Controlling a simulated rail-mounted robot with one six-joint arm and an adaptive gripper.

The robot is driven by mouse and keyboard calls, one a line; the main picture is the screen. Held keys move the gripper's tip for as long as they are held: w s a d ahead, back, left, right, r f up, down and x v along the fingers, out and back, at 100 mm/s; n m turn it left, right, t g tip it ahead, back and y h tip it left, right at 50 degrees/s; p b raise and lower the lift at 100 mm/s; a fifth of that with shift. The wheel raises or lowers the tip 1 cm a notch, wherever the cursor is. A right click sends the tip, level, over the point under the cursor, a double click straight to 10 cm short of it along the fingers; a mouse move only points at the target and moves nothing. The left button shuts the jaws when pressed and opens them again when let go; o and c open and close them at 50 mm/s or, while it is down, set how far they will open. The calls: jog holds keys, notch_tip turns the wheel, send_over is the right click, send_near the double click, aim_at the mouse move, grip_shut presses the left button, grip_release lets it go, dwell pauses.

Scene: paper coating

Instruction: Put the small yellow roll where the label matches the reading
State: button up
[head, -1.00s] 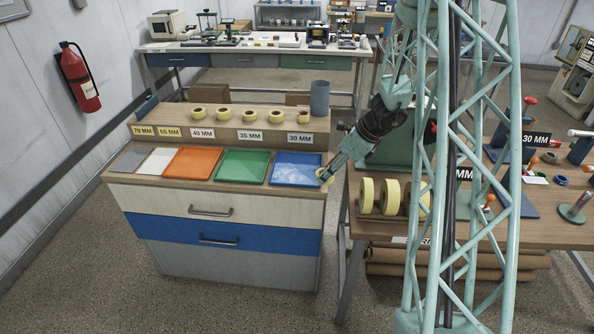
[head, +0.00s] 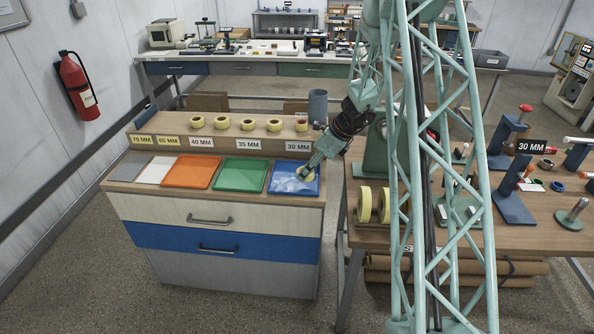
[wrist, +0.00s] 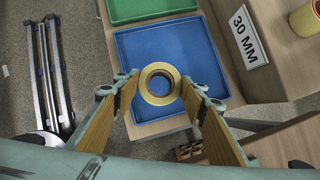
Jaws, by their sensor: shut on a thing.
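My gripper (head: 304,171) is shut on the small yellow roll (head: 309,177). In the wrist view the roll (wrist: 160,101) is a pale yellow ring with a darker core, held between the fingertips over the blue tray (wrist: 130,40). The blue tray (head: 283,188) is the rightmost on the cabinet. I cannot tell whether the roll touches its floor. Behind the tray is a white "30 MM" label (head: 298,146), also in the wrist view (wrist: 246,37). A dark sign reading "30 MM" (head: 532,146) stands on the right bench.
A green tray (head: 240,176), an orange tray (head: 192,173), a white tray (head: 155,170) and a grey tray (head: 126,166) lie to the left. Several yellow rolls (head: 248,125) stand on the shelf behind. Larger rolls (head: 364,204) stand on the right bench.

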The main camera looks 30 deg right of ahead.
jog(key=shift+w+a+f, duration=0.1)
jog(key=shift+w+a, duration=0.05)
jog(key=shift+w, duration=0.7)
jog(key=shift+w+a+f, duration=0.1)
jog(key=shift+w+a, duration=0.1)
jog(key=shift+w, duration=0.7)
jog(key=shift+w+a+f, duration=0.1)
jog(key=shift+w+a, duration=0.05)
jog(key=shift+w, duration=0.7)
jog(key=shift+w, duration=0.2)
jog(key=shift+w+a, duration=0.15)
jog(key=shift+w, duration=0.1)
jog(key=shift+f, duration=1.7)
jog(key=shift+f, duration=0.15)
jog(key=o, duration=0.9)
